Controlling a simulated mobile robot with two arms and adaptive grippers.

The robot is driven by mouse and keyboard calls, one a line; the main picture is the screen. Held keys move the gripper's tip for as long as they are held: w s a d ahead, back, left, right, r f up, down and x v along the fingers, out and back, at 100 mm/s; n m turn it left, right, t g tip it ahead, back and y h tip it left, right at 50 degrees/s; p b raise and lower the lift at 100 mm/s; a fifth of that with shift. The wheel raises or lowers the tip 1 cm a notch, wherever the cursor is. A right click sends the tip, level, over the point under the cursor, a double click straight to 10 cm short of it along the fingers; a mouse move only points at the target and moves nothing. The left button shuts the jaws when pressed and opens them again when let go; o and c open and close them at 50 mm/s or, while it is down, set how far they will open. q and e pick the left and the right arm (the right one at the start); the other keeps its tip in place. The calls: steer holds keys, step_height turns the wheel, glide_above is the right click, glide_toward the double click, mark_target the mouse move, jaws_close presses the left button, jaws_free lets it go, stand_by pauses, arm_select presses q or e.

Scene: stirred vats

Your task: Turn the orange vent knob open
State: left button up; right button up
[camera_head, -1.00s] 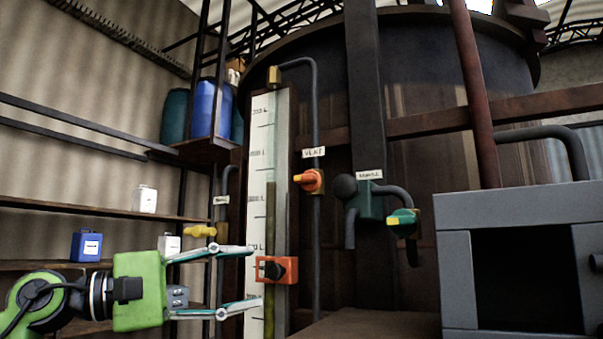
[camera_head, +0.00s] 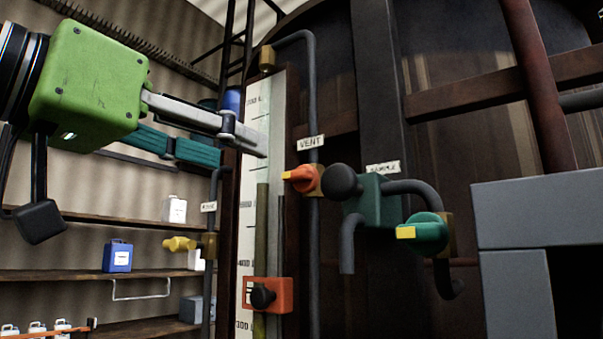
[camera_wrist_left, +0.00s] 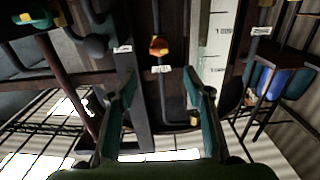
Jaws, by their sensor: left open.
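The orange vent knob (camera_head: 302,179) sits on a brass valve on a grey vertical pipe, below a white VENT label (camera_head: 311,143). Its yellow-tipped end points left in the head view. My left gripper (camera_head: 240,150) is up and to the left of the knob, its fingers reaching right across the level gauge, empty and apart from the knob. In the left wrist view, which looks upside down, the orange knob (camera_wrist_left: 158,46) shows beyond and between the spread fingers (camera_wrist_left: 162,85). My right gripper is in neither view.
A green knob (camera_head: 423,233) and dark pipes of the sample valve stand right of the vent knob. A red gauge slider (camera_head: 268,296) with a black knob is below. A yellow knob (camera_head: 180,243) is lower left. A grey box frame (camera_head: 515,285) fills the lower right.

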mark_target(292, 172)
arm_select(q)
steer(key=p+x, duration=0.3)
steer(key=x, duration=0.5)
steer(key=shift+w+d+r, duration=0.1)
steer(key=shift+w+d, duration=0.1)
steer(key=shift+d, duration=0.05)
steer(key=p+x, duration=0.1)
steer(key=x, duration=0.1)
steer(key=shift+w+d, duration=0.15)
steer(key=shift+w, duration=0.05)
steer(key=shift+w+d, duration=0.1)
steer(key=shift+w, duration=0.25)
steer(key=shift+d, duration=0.1)
steer(key=c, duration=0.9)
steer(key=shift+c, duration=1.1)
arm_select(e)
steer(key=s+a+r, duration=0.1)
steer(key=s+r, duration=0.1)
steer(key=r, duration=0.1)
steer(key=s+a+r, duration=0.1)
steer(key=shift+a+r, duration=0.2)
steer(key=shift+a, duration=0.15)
